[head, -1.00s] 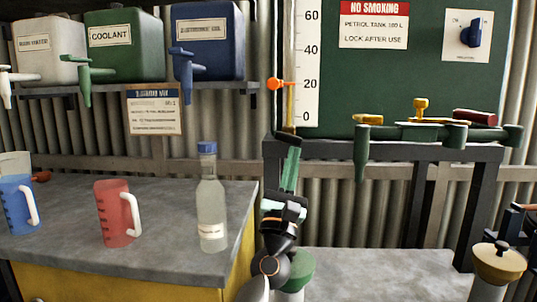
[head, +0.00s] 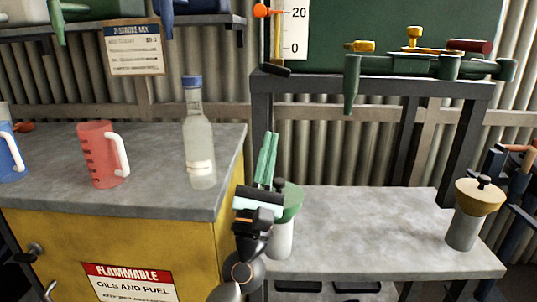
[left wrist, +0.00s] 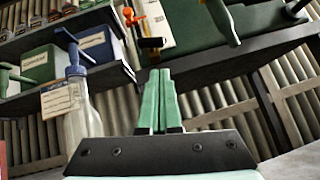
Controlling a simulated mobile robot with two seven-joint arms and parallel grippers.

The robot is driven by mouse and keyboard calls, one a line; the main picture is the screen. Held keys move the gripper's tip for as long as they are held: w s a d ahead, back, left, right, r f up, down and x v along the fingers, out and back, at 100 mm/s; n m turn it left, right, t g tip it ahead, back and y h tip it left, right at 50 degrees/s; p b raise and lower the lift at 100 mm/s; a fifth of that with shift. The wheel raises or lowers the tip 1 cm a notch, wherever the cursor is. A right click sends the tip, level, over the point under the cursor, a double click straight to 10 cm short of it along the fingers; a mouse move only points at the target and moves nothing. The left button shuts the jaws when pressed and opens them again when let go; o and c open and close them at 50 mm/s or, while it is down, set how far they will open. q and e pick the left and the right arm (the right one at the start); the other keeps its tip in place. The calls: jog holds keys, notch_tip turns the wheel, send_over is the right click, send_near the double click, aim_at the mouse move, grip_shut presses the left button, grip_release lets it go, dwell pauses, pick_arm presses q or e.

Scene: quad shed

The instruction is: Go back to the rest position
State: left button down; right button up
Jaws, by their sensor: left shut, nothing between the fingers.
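My left gripper (head: 267,158) stands upright in the head view, its green fingers shut with nothing between them. It is in front of the gap between the yellow cabinet and the low grey bench. In the left wrist view its fingers (left wrist: 155,100) point up and away, closed together. A clear bottle with a blue cap (head: 199,145) stands to the left of it on the cabinet top, apart from it. A white canister with a green lid (head: 281,238) stands behind the gripper, partly hidden by it. My right gripper does not show in the head view.
A red measuring jug (head: 97,155) and a blue jug (head: 10,150) stand on the cabinet top (head: 150,190). A canister with a tan lid (head: 467,220) stands on the right of the low bench (head: 370,230), whose middle is clear. Green tank taps (head: 352,85) overhang behind.

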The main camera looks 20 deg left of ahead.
pick_arm(q)
jog(key=shift+s+f, duration=0.2)
jog(key=shift+s, duration=0.1)
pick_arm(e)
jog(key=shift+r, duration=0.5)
